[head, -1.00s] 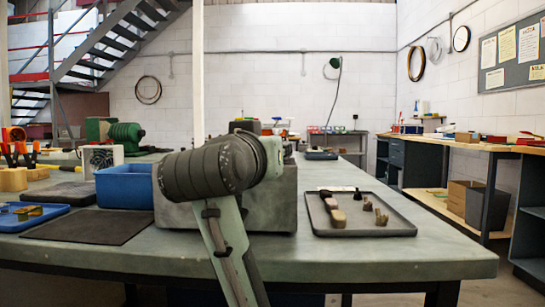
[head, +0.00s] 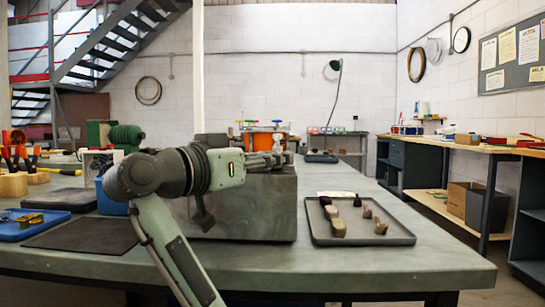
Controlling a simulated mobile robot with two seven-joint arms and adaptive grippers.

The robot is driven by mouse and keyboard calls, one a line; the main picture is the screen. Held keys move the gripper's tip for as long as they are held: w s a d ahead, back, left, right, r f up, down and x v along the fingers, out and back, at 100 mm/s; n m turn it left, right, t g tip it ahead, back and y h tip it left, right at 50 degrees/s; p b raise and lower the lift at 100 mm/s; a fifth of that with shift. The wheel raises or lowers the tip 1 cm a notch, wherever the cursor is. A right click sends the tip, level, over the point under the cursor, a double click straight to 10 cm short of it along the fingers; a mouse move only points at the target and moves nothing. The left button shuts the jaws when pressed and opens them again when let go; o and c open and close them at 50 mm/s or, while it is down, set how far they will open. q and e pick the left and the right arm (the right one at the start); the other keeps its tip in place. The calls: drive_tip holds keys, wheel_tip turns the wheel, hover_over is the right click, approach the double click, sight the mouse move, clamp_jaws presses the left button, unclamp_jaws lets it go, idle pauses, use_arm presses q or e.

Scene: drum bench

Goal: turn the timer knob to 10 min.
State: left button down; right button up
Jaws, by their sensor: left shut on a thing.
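My left arm rises from the bottom edge, bends at mid-left and reaches right across a large grey block-shaped housing (head: 255,210) on the bench. My left gripper (head: 274,159) is at the level of the housing's top edge, toward its right end. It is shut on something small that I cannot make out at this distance. I cannot pick out the timer knob or its scale; the arm and gripper cover part of the housing's top. My right gripper is not in view.
A grey tray (head: 400,240) with several small pieces lies right of the housing. A blue bin (head: 110,200) is partly behind my arm, and a dark mat (head: 85,233) lies in front. An orange container (head: 262,140) shows behind the gripper. The bench's front right is clear.

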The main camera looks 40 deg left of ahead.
use_arm(q)
drive_tip(key=shift+f, duration=0.15)
drive_tip(key=c, duration=1.2)
unclamp_jaws()
drive_tip(key=shift+y, duration=0.3)
